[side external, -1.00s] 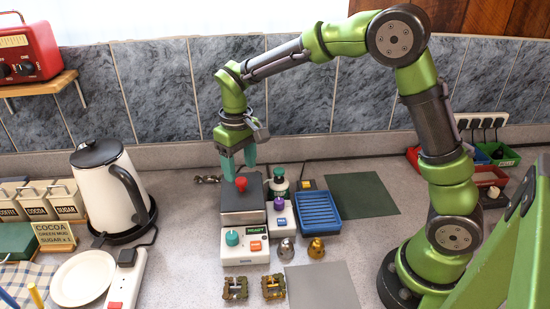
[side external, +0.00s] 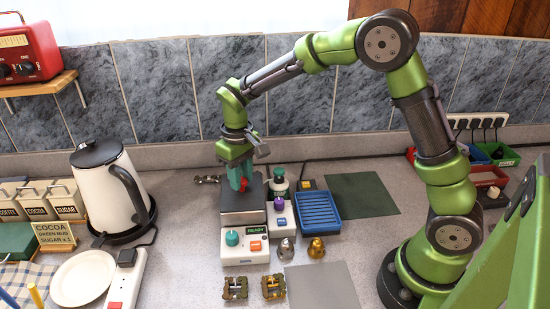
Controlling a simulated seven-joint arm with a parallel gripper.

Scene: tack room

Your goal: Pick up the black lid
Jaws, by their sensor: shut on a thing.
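The black lid (side external: 254,196) is a dark, square cover with a red knob (side external: 243,184) on top. It sits on the white machine (side external: 246,256) with a teal dial and an orange button. My gripper (side external: 241,182) points down over the lid, its teal fingers shut on the red knob. The fingers partly hide the knob and the back of the lid. I see no gap between the lid and the machine.
Two metal domes (side external: 316,248) stand in front. A white kettle (side external: 112,190) stands left, with bare counter between.

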